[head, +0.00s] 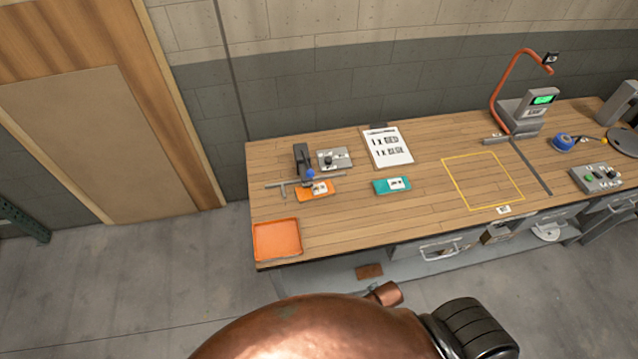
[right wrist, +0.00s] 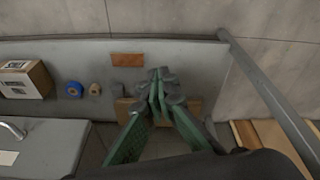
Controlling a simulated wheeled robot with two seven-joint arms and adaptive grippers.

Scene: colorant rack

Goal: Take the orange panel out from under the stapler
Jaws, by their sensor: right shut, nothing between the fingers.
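The orange panel (head: 321,190) lies on the bench in the head view, a small flat piece with a white label on it. The stapler (head: 301,156), dark and upright with a blue part low on its front, stands at the panel's back left edge. Its lower part and a thin metal bar overlap the panel's back edge; I cannot tell how much of the panel is hidden. My right gripper (right wrist: 160,80) shows in the right wrist view, its green fingers together and empty, away from the panel and stapler. My left gripper is in neither view.
An orange tray (head: 277,262) sits at the bench's front left corner. A teal panel (head: 392,193) lies right of the orange one, with a grey metal plate (head: 342,158) and a printed sheet (head: 388,158) behind. A yellow outlined square (head: 450,182) on the right is empty.

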